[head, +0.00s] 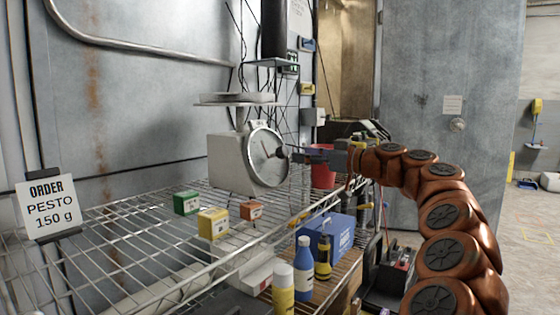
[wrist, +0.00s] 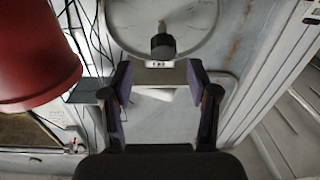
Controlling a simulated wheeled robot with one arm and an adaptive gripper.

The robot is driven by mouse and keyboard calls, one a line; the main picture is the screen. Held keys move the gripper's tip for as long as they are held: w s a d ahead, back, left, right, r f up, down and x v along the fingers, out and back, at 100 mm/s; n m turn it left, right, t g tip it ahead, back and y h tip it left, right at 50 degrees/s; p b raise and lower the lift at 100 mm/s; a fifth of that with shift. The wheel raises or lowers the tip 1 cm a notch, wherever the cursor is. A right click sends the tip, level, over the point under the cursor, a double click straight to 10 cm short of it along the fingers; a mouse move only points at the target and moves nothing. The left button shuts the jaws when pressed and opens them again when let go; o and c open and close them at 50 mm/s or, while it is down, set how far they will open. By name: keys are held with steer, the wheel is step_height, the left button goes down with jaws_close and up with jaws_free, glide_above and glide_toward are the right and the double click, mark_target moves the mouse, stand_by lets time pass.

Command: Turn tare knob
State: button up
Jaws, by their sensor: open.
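The white scale (head: 228,162) stands on the wire shelf, with a flat pan (head: 236,99) on top and a round dial (head: 266,165) facing right. In the wrist view the dial (wrist: 205,35) fills the top middle. A dark knob (wrist: 162,47) sticks out at the lower middle of its visible part. My gripper (wrist: 160,74) is open, its two fingers apart just below the knob in the picture, with nothing between them. In the head view my gripper (head: 298,154) points left at the dial, close to it. Whether it touches the knob cannot be told.
Green (head: 186,203), yellow (head: 213,223) and orange (head: 251,210) boxes sit on the wire shelf (head: 130,240). A sign (head: 49,207) reads "ORDER PESTO 150 g". Bottles and a blue box (head: 338,231) stand below.

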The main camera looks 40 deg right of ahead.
mark_target(286, 153)
steer(key=x, duration=0.6)
steer(key=shift+a, duration=0.2)
steer(key=shift+w+a, duration=0.2)
steer(key=shift+w, duration=0.45)
jaws_close()
